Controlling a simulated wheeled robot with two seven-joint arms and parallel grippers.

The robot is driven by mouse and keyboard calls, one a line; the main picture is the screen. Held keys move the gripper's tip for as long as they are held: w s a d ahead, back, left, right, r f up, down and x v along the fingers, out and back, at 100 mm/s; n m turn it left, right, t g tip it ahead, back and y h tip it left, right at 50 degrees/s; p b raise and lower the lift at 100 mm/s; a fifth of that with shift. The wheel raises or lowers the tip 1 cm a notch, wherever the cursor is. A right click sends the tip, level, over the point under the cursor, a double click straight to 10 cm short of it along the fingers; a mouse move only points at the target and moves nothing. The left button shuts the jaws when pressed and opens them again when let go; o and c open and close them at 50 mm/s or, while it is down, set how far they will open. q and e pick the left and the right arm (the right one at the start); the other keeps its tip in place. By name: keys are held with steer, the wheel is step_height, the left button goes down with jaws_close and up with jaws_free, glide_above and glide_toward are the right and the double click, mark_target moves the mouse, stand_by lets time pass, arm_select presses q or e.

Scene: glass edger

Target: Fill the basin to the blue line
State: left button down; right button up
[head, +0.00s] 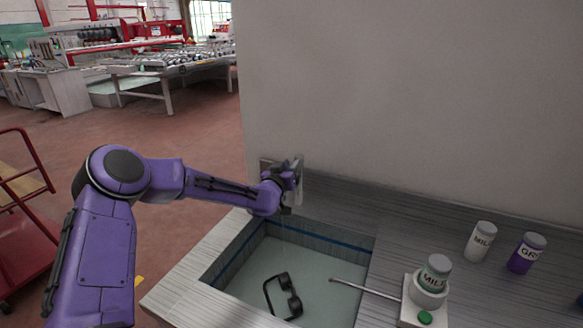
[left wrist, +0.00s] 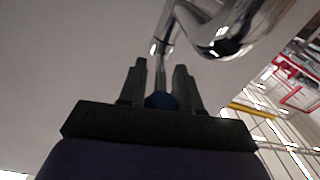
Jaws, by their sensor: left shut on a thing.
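The basin (head: 215,272) is set into the counter, with a blue line (head: 335,244) around its inner wall. Pale water (head: 245,287) lies in it, its surface below the line at the back wall. A thin stream seems to fall from the tap area. My left gripper (head: 290,182) is at the wall above the basin's back left corner. In the left wrist view, its fingers (left wrist: 160,80) are shut around a thin chrome tap lever (left wrist: 161,68) with a blue part (left wrist: 161,100) at its end. The curved chrome spout (left wrist: 225,35) is beside it. My right gripper is out of view.
A black goggle-like frame (head: 284,296) lies in the basin. A white stand with a green button (head: 425,317) holds a labelled jar (head: 435,270); its thin rod (head: 365,288) reaches over the basin. A white jar (head: 480,242) and a purple jar (head: 526,254) stand right.

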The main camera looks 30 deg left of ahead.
arm_select(q)
steer(key=c, duration=0.8)
jaws_free()
steer(key=s+d+b, duration=0.2)
steer(key=s, duration=0.8)
steer(key=shift+s, duration=0.2)
